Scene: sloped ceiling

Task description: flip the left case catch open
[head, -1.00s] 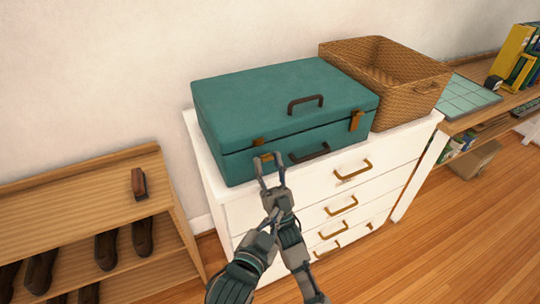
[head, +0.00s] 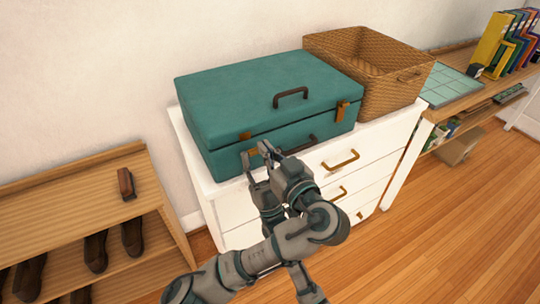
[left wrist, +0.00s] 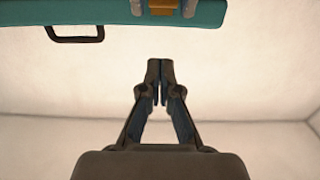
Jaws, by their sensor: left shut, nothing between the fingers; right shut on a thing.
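The teal case (head: 230,98) stands shut on the white drawer unit. Its left catch (head: 253,152) shows as an orange-brown piece below the lid seam, apart from a small brown piece on the lid edge above. The right catch (head: 342,111) spans the seam. My right gripper (head: 250,160) is shut on the left catch, mostly hidden behind my left arm; its grey fingertips flank the catch at the top of the left wrist view (left wrist: 164,6). My left gripper (head: 267,149) is shut and empty just in front of the case; its fingertips meet in the left wrist view (left wrist: 160,68).
A dark front handle (head: 300,145) is right of the left catch, another handle (head: 291,96) on the lid. A wicker basket (head: 370,70) stands right of the case. The drawer unit (head: 187,150) is below, a wooden shoe rack (head: 75,200) at left. Floor at right is clear.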

